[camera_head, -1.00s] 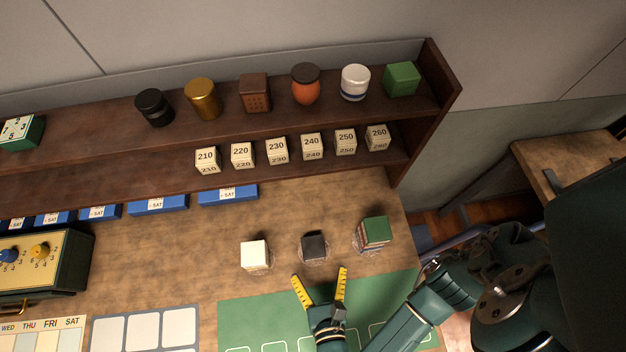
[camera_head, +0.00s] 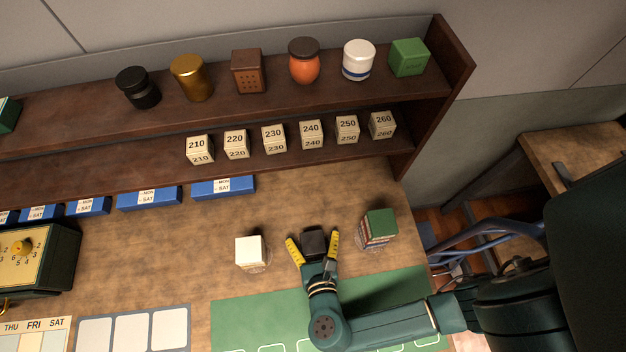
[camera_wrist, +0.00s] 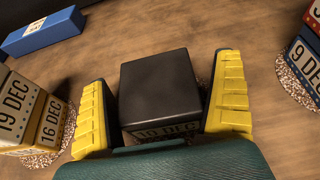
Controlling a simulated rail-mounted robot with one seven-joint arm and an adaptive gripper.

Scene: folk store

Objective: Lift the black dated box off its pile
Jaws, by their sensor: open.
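The black dated box (camera_head: 314,242) stands on the wooden counter between a cream pile and a green-topped pile. In the wrist view its dark top (camera_wrist: 160,82) and a front label, which seems to read 10 DEC, show between my yellow fingers. My gripper (camera_head: 313,246) is open, with one finger on each side of the box. A narrow gap shows at each side, so the fingers look apart from it. What lies under the box is hidden.
The cream pile (camera_head: 250,252), dated 19 DEC and 16 DEC, stands close left. The green-topped pile (camera_head: 380,226) stands close right. A shelf (camera_head: 290,160) with numbered blocks is behind. A green mat (camera_head: 240,320) lies in front.

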